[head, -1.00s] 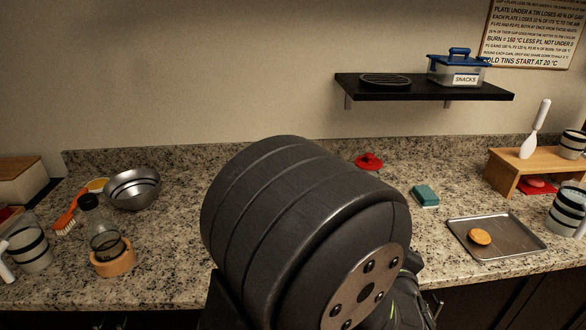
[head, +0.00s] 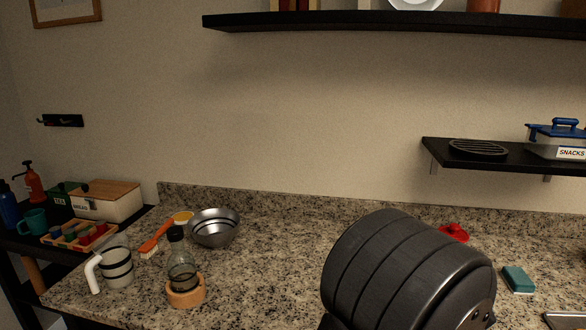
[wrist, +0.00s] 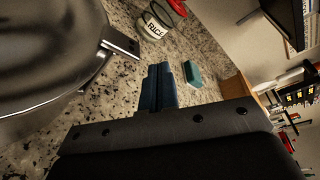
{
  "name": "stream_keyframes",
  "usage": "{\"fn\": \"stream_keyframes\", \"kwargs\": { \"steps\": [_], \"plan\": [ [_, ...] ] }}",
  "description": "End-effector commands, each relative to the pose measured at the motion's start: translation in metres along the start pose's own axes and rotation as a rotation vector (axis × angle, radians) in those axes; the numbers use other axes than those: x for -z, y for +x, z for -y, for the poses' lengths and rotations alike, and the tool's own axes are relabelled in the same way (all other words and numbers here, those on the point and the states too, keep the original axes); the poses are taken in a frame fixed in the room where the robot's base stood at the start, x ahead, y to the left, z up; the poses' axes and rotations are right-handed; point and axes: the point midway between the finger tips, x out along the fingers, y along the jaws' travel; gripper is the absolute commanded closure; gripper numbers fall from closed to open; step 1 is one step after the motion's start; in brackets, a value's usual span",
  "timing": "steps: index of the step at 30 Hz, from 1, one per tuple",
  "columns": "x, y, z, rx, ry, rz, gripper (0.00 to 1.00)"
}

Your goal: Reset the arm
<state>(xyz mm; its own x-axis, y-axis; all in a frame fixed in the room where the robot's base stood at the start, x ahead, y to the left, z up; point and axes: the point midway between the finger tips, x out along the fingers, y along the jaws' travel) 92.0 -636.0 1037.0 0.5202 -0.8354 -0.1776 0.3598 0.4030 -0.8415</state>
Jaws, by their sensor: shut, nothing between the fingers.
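My gripper (wrist: 158,88) shows in the wrist view with its two dark blue fingers together and nothing between them. It is above the granite counter. In the head view, a large dark arm link of mine fills the lower right, and my gripper does not show there. A big metal pot (wrist: 45,60) is close on the left of the wrist view, with its handle (wrist: 120,47) pointing toward the fingers; a gap shows between handle and fingers.
The counter (head: 265,275) holds a metal bowl (head: 214,228), a bottle in a wooden ring (head: 185,291), a striped mug (head: 117,267), an orange brush (head: 157,238) and a teal sponge (head: 518,279). A black shelf (head: 500,157) is on the wall. A white RICE container (wrist: 152,25) is beyond the pot.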

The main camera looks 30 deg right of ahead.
Motion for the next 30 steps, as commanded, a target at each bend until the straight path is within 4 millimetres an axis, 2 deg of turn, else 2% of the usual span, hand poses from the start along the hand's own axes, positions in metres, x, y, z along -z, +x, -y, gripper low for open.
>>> {"fn": "stream_keyframes", "kwargs": {
  "steps": [6,17,21,26,28,30],
  "plan": [
    [-0.012,-0.004,-0.009,0.000,0.000,0.000,1.00],
    [-0.011,-0.004,-0.009,0.000,0.000,-0.001,1.00],
    [-0.005,-0.003,-0.004,0.001,0.000,-0.002,1.00],
    [0.014,0.004,0.009,0.002,-0.001,-0.003,1.00],
    [0.022,-0.008,0.011,0.002,0.001,-0.006,1.00],
    [0.022,-0.022,0.009,0.001,0.001,-0.004,1.00]
  ]
}}
